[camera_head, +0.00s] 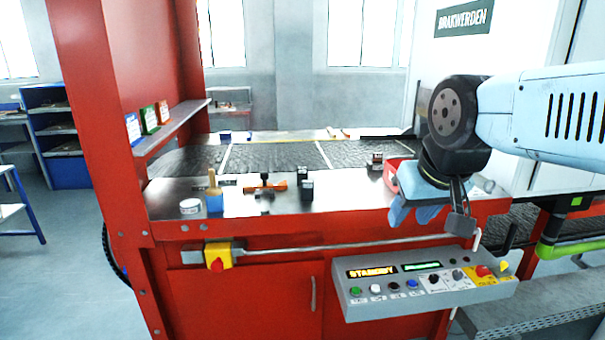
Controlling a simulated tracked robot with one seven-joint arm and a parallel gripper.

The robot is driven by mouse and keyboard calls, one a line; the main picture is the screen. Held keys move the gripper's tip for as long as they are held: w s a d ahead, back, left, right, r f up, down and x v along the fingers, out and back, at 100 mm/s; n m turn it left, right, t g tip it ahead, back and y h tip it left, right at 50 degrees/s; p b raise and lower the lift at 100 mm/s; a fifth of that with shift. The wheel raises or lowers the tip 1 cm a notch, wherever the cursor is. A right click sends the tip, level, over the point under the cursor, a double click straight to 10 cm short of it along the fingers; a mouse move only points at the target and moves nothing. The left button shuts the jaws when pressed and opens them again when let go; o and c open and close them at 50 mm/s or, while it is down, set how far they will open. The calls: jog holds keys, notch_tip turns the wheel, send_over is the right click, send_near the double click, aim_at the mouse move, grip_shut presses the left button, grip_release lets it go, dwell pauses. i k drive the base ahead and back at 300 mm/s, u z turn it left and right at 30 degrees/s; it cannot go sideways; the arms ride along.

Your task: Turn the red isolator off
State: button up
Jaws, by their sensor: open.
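The red isolator (217,265) is a red rotary knob on a yellow box. The box is fixed to the red front of the machine at left centre, below the worktop edge. The exact angle of the knob is too small to tell. My gripper (432,214) is at the right, in front of the worktop edge and above the control panel. It is open and empty, pointing downward, well to the right of the isolator and apart from it.
A grey control panel (350,303) juts out below my gripper, with buttons, a display reading STANDBY and a red mushroom button (483,271) on yellow. A conduit (320,247) runs right from the isolator. A brush (214,196) and white tub (190,206) stand on the worktop.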

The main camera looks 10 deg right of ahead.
aim_at(481, 271)
jog(key=u, duration=1.9)
jog(key=i, duration=0.05)
jog(key=z, duration=3.15)
